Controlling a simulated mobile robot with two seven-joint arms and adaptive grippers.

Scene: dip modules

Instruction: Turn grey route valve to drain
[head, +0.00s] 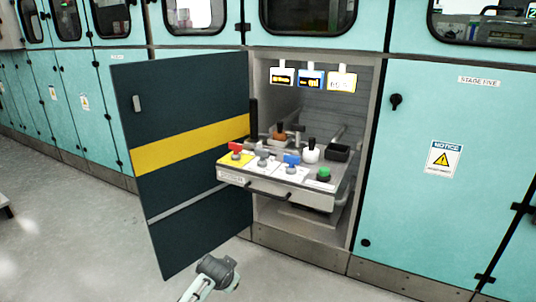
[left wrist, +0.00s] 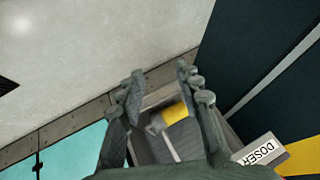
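The grey valve (head: 263,158) stands on a white plate on a pulled-out tray (head: 290,191) in the open cabinet. It is between a red valve (head: 236,149) on a yellow plate and a blue valve (head: 291,162). My left gripper (left wrist: 160,72) is open in the left wrist view, its fingers apart. Between them, farther off, show a yellow part (left wrist: 174,114) and a grey part I cannot identify. One of my arms ends in a dark grey piece (head: 217,270) low in the head view, below and apart from the tray; its fingers cannot be made out there.
A dark cabinet door (head: 185,115) with a yellow stripe stands open left of the tray. A green knob (head: 323,174) is at the tray's front right. Floor in front is clear.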

